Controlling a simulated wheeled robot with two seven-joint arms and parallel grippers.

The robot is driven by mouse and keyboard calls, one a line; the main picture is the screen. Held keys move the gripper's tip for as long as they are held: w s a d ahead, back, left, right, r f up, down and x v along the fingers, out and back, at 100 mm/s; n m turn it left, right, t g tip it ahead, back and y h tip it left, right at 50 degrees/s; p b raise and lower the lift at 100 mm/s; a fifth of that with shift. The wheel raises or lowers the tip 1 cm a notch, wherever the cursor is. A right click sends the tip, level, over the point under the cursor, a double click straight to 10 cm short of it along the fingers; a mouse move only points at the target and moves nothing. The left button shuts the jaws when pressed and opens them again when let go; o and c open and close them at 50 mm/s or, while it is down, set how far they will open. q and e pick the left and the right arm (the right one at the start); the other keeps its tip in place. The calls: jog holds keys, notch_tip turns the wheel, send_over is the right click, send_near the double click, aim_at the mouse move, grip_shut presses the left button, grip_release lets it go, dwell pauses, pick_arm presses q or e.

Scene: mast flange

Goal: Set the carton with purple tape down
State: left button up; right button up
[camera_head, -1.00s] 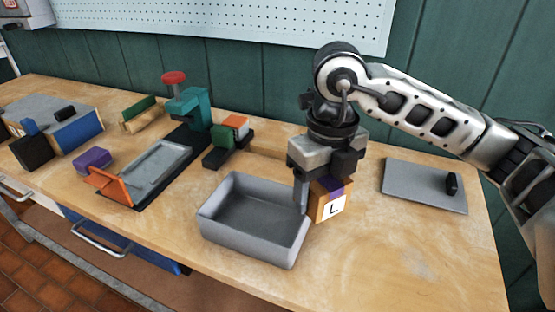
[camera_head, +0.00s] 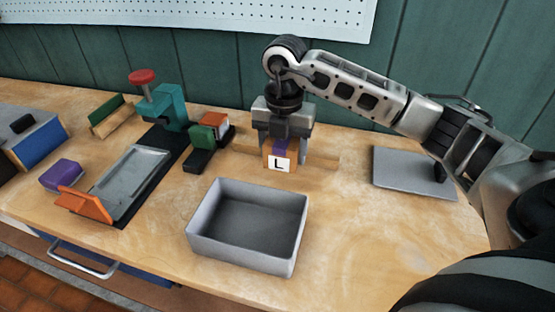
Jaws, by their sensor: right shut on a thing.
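The carton with purple tape (camera_head: 279,161) is a small brown box with a white label marked L on its front. My right gripper (camera_head: 282,143) points down and is shut on this carton, with a finger on either side of it. My left gripper is not in view.
The wooden bench (camera_head: 370,245) is clear right of the bin. A grey plate with a black knob (camera_head: 400,168) lies at the right. A press with a red knob (camera_head: 142,77), an orange-ended tray (camera_head: 84,205) and a purple block (camera_head: 62,174) stand left. A pegboard wall is behind.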

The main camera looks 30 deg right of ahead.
aim_at(278, 175)
jog(key=w+f, duration=0.1)
jog(key=f, duration=0.1)
jog(key=w+f, duration=0.2)
jog(key=shift+w+d, duration=0.15)
jog(key=shift+d, duration=0.25)
jog(key=shift+f+p, duration=0.5)
jog(key=shift+f, duration=1)
jog(key=shift+f, duration=0.2)
jog(key=o, duration=1.1)
notch_tip(278, 175, up, 12)
jog(key=shift+r+b, duration=0.25)
jog(key=shift+b, duration=0.45)
